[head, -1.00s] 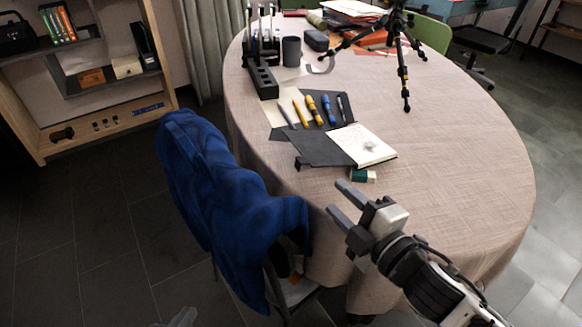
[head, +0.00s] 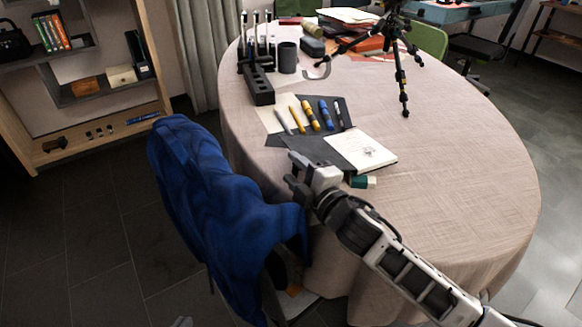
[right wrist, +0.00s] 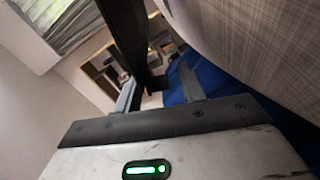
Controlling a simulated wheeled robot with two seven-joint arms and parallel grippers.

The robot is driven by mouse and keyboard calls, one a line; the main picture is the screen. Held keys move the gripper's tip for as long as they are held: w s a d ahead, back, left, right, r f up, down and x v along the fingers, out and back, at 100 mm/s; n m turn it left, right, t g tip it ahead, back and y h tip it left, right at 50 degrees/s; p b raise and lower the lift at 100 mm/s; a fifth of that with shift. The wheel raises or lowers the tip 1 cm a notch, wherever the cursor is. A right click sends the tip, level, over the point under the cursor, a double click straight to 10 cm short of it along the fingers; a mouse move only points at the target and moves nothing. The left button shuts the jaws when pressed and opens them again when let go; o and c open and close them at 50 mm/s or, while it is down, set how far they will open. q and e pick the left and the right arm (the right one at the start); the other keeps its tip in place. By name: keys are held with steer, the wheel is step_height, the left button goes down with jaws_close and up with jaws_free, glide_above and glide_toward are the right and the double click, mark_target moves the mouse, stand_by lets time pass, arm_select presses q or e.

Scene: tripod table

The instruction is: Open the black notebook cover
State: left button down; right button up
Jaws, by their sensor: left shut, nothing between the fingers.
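The notebook lies near the table's front-left edge in the head view, with a white sketched page (head: 362,150) showing and the dark cover (head: 312,149) spread flat to its left. My right gripper (head: 291,172) is at the near edge of the dark cover, by the table edge; its own body hides part of that spot. In the right wrist view its two fingers (right wrist: 160,90) stand apart. A dark strip (right wrist: 128,35) runs down close to the left finger; whether it touches is unclear.
Several pens (head: 313,114) lie behind the notebook. A green-and-white eraser (head: 363,182) lies just right of my right gripper. A blue-draped chair (head: 215,200) stands at the table's left. A tripod (head: 400,65) stands behind. The table's right side is clear.

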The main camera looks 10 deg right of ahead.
arm_select(q)
steer(key=shift+w+r, duration=0.1)
steer(key=shift+r, duration=0.1)
arm_select(e)
steer(key=shift+x, duration=0.95)
steer(key=shift+c, duration=0.3)
